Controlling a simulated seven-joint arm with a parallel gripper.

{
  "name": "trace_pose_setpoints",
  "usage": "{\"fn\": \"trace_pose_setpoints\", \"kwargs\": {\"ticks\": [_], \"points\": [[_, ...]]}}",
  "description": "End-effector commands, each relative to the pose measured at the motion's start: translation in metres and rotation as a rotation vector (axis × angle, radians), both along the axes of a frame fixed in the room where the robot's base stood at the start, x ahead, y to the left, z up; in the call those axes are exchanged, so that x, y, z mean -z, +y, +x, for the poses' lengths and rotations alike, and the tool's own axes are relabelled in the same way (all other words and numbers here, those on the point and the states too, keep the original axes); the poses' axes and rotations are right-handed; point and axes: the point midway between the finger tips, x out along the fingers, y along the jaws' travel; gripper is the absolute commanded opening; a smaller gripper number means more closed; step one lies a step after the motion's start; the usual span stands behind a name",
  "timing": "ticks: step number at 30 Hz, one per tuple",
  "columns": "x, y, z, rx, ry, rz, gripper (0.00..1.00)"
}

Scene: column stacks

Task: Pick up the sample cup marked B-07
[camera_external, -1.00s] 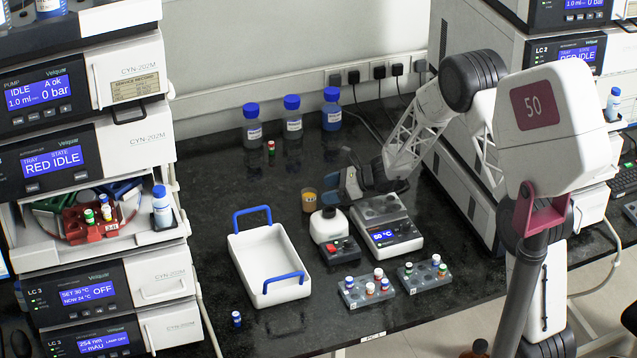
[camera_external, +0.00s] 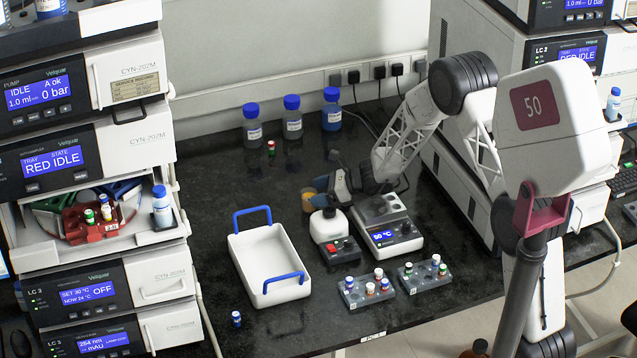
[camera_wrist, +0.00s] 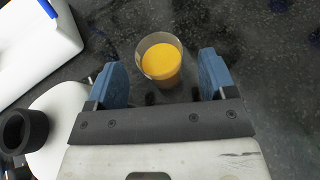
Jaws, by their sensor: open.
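The sample cup (camera_wrist: 161,61) is a clear cup with orange-yellow contents. In the wrist view it stands on the dark bench, between and just ahead of the two blue fingertips of my gripper (camera_wrist: 158,75). My gripper is open, and a gap shows on both sides of the cup. No B-07 marking is readable in either view.
A white tray with blue handles (camera_external: 268,262) lies left. Two vial racks (camera_external: 368,290) sit at the front. Blue-capped bottles (camera_external: 292,122) stand behind.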

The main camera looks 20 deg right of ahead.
Motion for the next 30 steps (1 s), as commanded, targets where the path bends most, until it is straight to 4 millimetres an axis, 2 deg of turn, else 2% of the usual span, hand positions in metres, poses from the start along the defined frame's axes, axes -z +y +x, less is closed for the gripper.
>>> {"fn": "trace_pose_setpoints", "kwargs": {"ticks": [12, 30], "points": [[0.016, 0.034, 0.015, -0.001, 0.000, 0.000, 0.77], [0.017, 0.037, 0.017, -0.001, 0.000, 0.000, 0.77]]}}
